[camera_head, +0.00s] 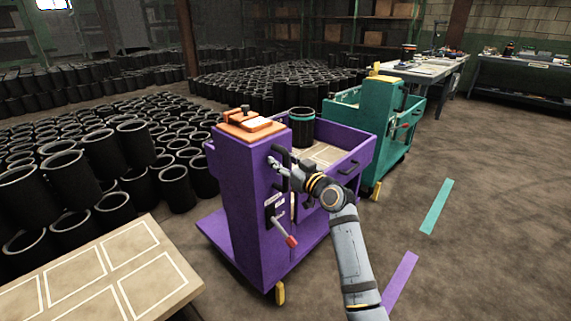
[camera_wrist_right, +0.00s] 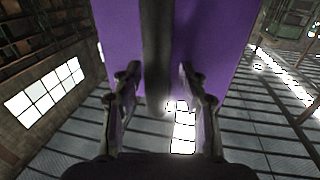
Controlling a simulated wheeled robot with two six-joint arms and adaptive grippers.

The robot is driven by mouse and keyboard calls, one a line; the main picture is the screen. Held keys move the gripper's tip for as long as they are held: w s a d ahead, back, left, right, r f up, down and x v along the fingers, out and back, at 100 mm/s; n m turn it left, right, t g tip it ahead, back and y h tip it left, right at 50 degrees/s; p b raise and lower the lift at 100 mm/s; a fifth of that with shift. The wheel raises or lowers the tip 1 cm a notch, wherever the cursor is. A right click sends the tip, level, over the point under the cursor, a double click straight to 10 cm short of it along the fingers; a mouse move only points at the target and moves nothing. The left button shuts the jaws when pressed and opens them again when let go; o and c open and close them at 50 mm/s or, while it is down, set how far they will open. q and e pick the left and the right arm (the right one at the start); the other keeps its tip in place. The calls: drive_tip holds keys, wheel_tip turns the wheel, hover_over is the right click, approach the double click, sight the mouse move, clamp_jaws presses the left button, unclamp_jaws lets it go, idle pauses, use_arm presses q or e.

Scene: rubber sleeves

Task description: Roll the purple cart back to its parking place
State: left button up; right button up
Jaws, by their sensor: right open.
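The purple cart (camera_head: 245,205) stands on the floor in the middle of the head view. It has an orange top block, a tray at the back and a red-tipped lever (camera_head: 290,240) on its side. A black upright handle (camera_head: 280,160) is on its tall post. My right gripper (camera_head: 283,168) is at this handle, with its fingers open. In the right wrist view the dark handle (camera_wrist_right: 156,50) runs between the two open fingers (camera_wrist_right: 159,85), against the purple panel. I cannot tell whether they touch it. My left gripper is not in view.
A purple strip (camera_head: 399,284) and a teal strip (camera_head: 437,206) mark the floor at right. A teal cart (camera_head: 397,150) stands close behind the purple one. Many black sleeves (camera_head: 133,143) crowd the left. A marked tabletop (camera_head: 95,282) is at front left. The right floor is clear.

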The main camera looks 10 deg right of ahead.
drive_tip(key=v, duration=1.2)
drive_tip(key=shift+a, duration=0.1)
